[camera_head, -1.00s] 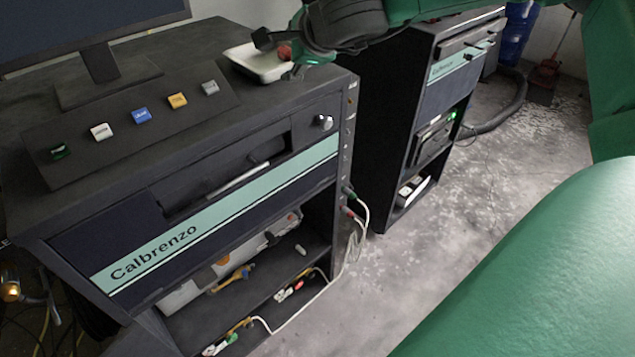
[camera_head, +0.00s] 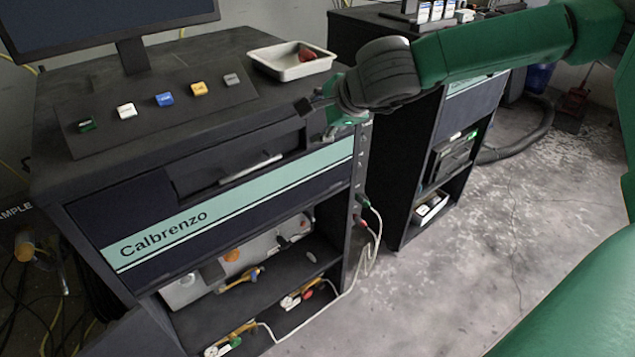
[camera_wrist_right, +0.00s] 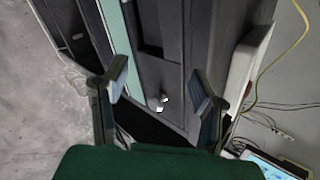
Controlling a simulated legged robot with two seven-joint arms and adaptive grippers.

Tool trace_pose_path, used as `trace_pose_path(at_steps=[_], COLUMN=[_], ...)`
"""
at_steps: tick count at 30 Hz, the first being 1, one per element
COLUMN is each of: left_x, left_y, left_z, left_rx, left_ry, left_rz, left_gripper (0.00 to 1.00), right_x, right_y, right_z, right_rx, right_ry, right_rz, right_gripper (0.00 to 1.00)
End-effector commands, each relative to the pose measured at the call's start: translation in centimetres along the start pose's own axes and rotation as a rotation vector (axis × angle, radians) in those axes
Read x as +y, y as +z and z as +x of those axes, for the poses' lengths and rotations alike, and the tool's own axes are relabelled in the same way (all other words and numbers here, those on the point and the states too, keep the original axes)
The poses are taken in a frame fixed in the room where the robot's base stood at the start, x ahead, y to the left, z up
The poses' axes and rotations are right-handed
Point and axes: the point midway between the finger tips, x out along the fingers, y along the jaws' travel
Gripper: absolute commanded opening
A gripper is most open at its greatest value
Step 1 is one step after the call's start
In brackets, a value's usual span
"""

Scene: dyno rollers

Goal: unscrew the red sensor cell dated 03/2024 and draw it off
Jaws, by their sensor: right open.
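A red piece (camera_head: 306,55) lies in the white tray (camera_head: 262,67) on top of the Calbrenzo cabinet; no date can be read on it, so I cannot tell whether it is the 03/2024 cell. My right gripper (camera_head: 318,116) is open in front of the cabinet's upper right front, below the tray. In the right wrist view, my open fingers (camera_wrist_right: 160,84) stand either side of a small silvery knob (camera_wrist_right: 160,102) on the cabinet front, with nothing between them touching. The gripper hides this knob in the head view. My left gripper is out of view.
The Calbrenzo cabinet (camera_head: 285,180) carries a sloped panel with several coloured buttons (camera_head: 164,99) and a monitor (camera_head: 110,20). Cables with plugs (camera_head: 366,205) hang at its right side. A second cabinet (camera_head: 400,180) stands to the right, with open floor (camera_head: 450,270) in front.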

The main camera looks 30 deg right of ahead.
Motion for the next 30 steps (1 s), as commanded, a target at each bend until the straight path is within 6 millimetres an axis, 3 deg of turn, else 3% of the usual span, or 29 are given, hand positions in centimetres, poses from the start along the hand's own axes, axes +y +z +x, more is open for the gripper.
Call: trace_pose_path(at_steps=[6,12,30], left_x=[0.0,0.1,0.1], left_y=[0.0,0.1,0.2], left_z=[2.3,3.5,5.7], left_rx=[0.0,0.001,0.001], left_ry=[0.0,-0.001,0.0], left_rz=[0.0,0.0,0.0], left_gripper=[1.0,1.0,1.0], right_x=[3.7,5.9,9.7], right_y=[-0.9,-1.4,-2.3], right_z=[3.0,4.5,7.1], right_rx=[-0.056,-0.101,-0.158], right_ry=[0.123,0.243,0.55], right_rz=[-0.103,-0.217,-0.574], right_gripper=[0.53,0.53,0.53])
